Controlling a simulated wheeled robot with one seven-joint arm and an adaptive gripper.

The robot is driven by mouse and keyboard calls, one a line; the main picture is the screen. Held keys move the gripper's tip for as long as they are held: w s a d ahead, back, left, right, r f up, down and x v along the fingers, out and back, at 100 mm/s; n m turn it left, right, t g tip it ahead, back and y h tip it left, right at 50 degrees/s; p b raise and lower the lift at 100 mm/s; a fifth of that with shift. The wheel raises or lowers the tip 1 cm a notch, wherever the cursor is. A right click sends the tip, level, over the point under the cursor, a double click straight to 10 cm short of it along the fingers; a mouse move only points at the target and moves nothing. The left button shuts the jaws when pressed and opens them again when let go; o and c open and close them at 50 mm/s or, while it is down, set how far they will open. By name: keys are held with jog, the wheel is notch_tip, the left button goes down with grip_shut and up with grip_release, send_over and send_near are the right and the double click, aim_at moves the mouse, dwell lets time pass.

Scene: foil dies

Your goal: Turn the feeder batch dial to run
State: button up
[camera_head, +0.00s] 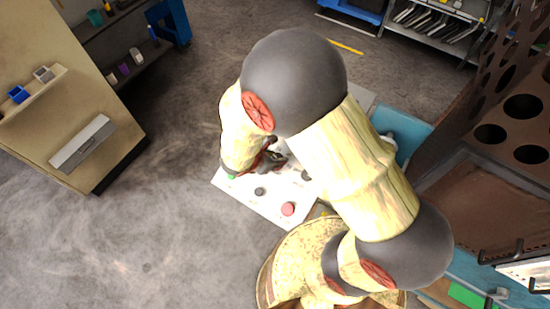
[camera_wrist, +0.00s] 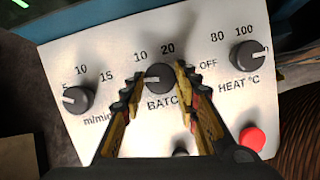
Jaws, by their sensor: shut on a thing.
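The batch dial (camera_wrist: 160,78) is a round black knob in the middle of a white panel (camera_wrist: 195,38), above the partly covered word BATCH. Its white pointer mark points left. The numbers 10 and 20 stand above it; a finger covers the panel at its left. My gripper (camera_wrist: 158,80) is shut on the dial, one finger on each side. In the head view my gripper (camera_head: 270,158) is over the panel (camera_head: 268,208), and my arm hides much of it.
The m/min dial (camera_wrist: 77,99) is left of my fingers and the heat dial (camera_wrist: 247,55) is right. A red button (camera_wrist: 252,139) sits at lower right, also in the head view (camera_head: 288,209). A dark knob is partly hidden below my gripper. A blue bin stands behind the panel.

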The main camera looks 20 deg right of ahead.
jog(key=shift+n+t, duration=0.3)
jog(key=shift+n, duration=0.9)
jog(key=o, duration=1.2)
jog(key=shift+s, duration=0.1)
jog(key=shift+c, duration=0.2)
jog(key=v, duration=1.2)
jog(key=shift+d, duration=0.2)
jog(key=shift+r, duration=0.1)
